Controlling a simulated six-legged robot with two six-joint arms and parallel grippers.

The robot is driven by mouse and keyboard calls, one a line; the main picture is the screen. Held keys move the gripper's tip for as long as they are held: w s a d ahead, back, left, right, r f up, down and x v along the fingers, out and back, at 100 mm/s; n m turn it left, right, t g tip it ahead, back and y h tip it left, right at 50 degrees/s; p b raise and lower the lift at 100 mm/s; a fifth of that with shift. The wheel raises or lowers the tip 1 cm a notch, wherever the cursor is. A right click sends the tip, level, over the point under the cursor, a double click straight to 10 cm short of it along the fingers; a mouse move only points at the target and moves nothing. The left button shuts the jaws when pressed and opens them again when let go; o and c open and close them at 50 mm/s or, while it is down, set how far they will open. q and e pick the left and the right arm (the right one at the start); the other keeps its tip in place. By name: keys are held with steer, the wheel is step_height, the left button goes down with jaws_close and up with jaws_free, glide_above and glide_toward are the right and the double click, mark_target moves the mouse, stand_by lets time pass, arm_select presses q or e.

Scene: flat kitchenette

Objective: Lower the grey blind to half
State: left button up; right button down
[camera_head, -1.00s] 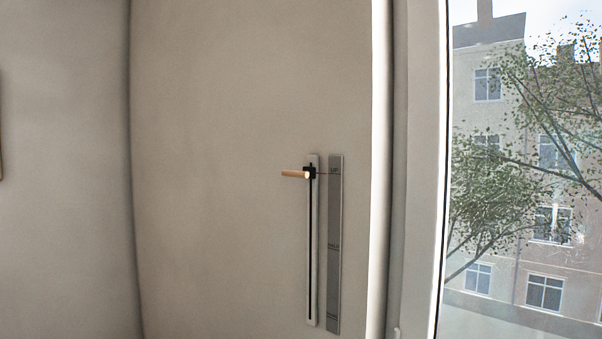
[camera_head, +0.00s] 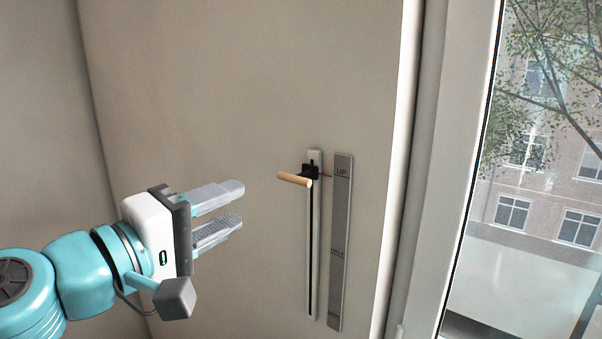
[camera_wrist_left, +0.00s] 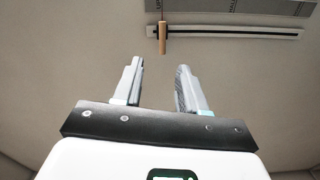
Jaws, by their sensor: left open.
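A wooden peg handle (camera_head: 294,179) sticks out from a black slider near the top of a white vertical track (camera_head: 313,255) on the wall. A grey scale plate (camera_head: 339,240) beside the track reads UP at the top and HALF lower down. The slider's pointer is level with about UP. My left gripper (camera_head: 240,205) is open and empty, left of the handle and apart from it. In the left wrist view the handle (camera_wrist_left: 163,38) lies beyond the two fingertips, roughly between them. The blind itself is not visible. My right gripper is not in view.
A window (camera_head: 540,170) with trees and buildings outside is at the right, behind a pale frame (camera_head: 470,180). The beige wall (camera_head: 250,80) around the track is bare. A wall corner runs down at the left.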

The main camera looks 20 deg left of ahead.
mark_target(299, 178)
arm_select(q)
steer(key=x, duration=1.5)
steer(key=shift+w+a+f+b, duration=0.1)
steer(key=shift+w+f+b, duration=0.05)
steer(key=shift+f+b, duration=0.2)
steer(key=shift+w+d+r, duration=0.1)
steer(key=shift+d+r, duration=0.05)
steer(key=shift+d, duration=0.1)
steer(key=shift+a, duration=0.2)
steer(key=shift+w, duration=0.1)
steer(key=shift+c, duration=1.3)
jaws_close()
steer(key=shift+f, duration=0.2)
